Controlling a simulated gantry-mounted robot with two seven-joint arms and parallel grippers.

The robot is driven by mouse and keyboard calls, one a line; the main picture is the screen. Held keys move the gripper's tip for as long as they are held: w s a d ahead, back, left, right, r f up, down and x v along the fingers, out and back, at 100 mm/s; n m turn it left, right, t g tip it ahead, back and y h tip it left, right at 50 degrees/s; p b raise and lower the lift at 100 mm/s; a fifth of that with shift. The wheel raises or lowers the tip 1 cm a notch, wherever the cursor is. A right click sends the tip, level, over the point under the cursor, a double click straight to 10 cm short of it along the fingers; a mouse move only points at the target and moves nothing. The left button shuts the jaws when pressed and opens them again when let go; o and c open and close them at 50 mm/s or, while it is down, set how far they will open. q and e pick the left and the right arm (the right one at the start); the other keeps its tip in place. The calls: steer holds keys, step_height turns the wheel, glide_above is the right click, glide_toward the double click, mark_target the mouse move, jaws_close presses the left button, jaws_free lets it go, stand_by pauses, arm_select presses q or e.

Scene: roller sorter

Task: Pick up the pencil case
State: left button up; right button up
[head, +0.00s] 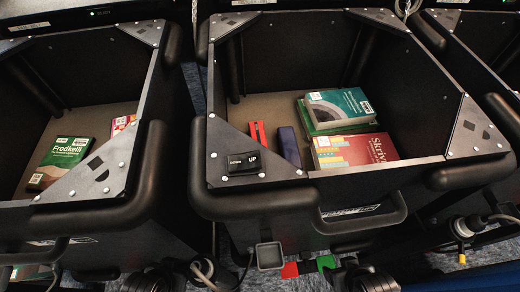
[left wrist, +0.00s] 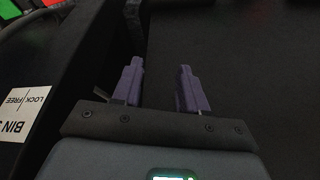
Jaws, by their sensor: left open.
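In the head view, the middle bin (head: 225,205) holds two narrow items near its front left: a dark blue one (head: 289,147) and a red one (head: 257,135). Either might be the pencil case; I cannot tell which. The dark blue item lies close to the books, and the bin's front wall hides part of both items. My left gripper (left wrist: 160,88) shows only in the left wrist view, with its two purple fingers apart and nothing between them. A dark surface lies behind the fingers. My right gripper is in neither view.
Green books (head: 340,108) and a red book (head: 355,151) lie at the right of the items. A left bin (head: 150,165) holds a green book (head: 60,160) and a pink one (head: 122,124). The middle bin's back floor is clear. Its black walls and corner plates stand high around it.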

arm_select(q)
steer(key=o, duration=0.7)
steer(key=shift+d, duration=0.15)
steer(key=shift+s+f, duration=0.1)
